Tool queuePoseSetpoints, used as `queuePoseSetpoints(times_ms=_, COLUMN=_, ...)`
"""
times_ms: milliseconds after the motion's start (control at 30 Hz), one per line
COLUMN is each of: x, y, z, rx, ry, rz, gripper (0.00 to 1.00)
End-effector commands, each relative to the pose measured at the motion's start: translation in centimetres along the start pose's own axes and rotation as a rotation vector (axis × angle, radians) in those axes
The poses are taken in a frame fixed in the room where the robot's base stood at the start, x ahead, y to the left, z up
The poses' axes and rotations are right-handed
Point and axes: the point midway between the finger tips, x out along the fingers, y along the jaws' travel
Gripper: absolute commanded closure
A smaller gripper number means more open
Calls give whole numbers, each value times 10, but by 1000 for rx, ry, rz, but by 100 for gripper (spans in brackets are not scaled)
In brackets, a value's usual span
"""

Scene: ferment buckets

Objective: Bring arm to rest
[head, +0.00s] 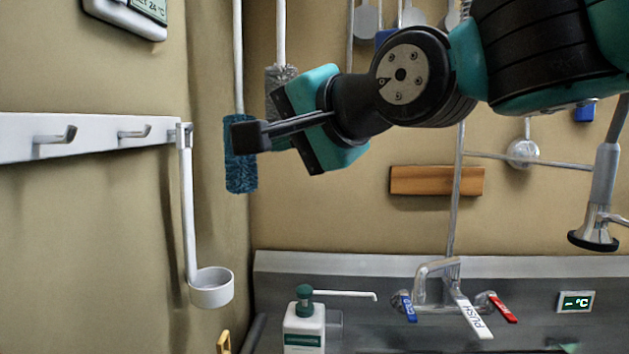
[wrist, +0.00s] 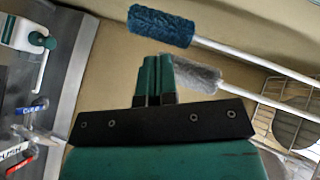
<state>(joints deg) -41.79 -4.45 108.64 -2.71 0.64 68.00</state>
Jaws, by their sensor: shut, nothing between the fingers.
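My arm reaches in from the upper right in the head view. My gripper (head: 245,135) points left, in front of the back corner of the walls, and is shut and empty. In the wrist view, the fingers of my gripper (wrist: 155,62) stand together with nothing between them. A blue brush (head: 240,170) hangs just behind the fingertips in the head view; it also shows in the wrist view (wrist: 160,26). A grey brush (head: 279,90) hangs beside it, partly hidden by my gripper. I cannot tell how much gap lies between gripper and brushes.
A white hook rail (head: 90,135) on the left wall holds a white dipper (head: 211,288). Below are a soap bottle (head: 304,328), a tap (head: 437,280) with blue and red levers, and a small display (head: 575,302). A wooden block (head: 437,181) is on the back wall.

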Motion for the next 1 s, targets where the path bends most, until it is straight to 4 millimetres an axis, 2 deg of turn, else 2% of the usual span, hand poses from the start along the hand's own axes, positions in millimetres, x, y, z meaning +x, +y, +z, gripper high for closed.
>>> queuePoseSetpoints(times_ms=33, x=-10, y=40, z=0, rx=-92, ry=-40, rz=107, gripper=100)
queuePoseSetpoints(times_ms=100, x=-28, y=93, z=9, rx=-233, ry=-135, rz=247, gripper=100)
queuePoseSetpoints(times_ms=167, x=-49, y=136, z=19, rx=-345, ry=-238, rz=348, gripper=100)
queuePoseSetpoints(times_ms=200, x=-64, y=162, z=27, rx=-414, ry=-315, rz=405, gripper=100)
queuePoseSetpoints(times_ms=300, x=-106, y=218, z=51, rx=-560, ry=-527, rz=501, gripper=100)
queuePoseSetpoints(times_ms=400, x=-145, y=256, z=76, rx=-661, ry=-723, rz=534, gripper=100)
queuePoseSetpoints(times_ms=500, x=-174, y=278, z=95, rx=-724, ry=-869, rz=527, gripper=100)
queuePoseSetpoints(times_ms=600, x=-190, y=288, z=106, rx=-757, ry=-951, rz=512, gripper=100)
queuePoseSetpoints(times_ms=700, x=-195, y=291, z=110, rx=-769, ry=-981, rz=505, gripper=100)
queuePoseSetpoints(times_ms=1000, x=-194, y=290, z=110, rx=-771, ry=-979, rz=505, gripper=100)
